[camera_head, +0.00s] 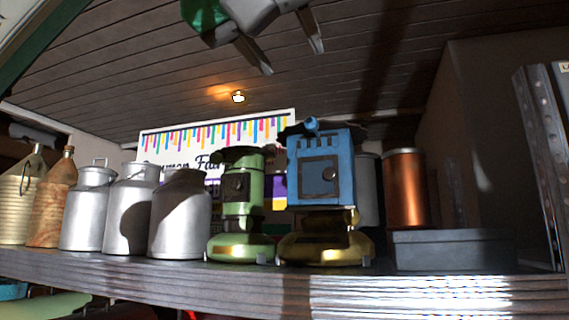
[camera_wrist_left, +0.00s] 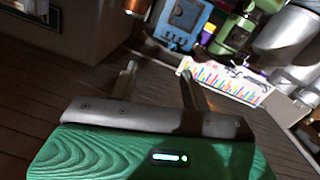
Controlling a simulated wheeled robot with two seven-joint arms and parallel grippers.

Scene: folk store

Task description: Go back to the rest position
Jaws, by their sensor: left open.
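My left gripper (camera_head: 285,52) hangs in from the top of the head view, high above the shelf, with its two fingers spread apart. Nothing is between the fingers. In the left wrist view the same gripper (camera_wrist_left: 158,85) is open and empty, with a green wrist body below it. It is apart from the blue grinder (camera_head: 320,172) and the green grinder (camera_head: 242,200), which stand upright on the shelf. The blue grinder also shows in the wrist view (camera_wrist_left: 180,22). My right gripper is in neither view.
The wooden shelf (camera_head: 300,290) holds several metal milk cans (camera_head: 88,212) at left, two bottles, a copper canister (camera_head: 406,190) and a grey box (camera_head: 450,250) at right. A colourful banner (camera_head: 215,135) hangs behind. A dark metal upright (camera_head: 540,160) stands at far right.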

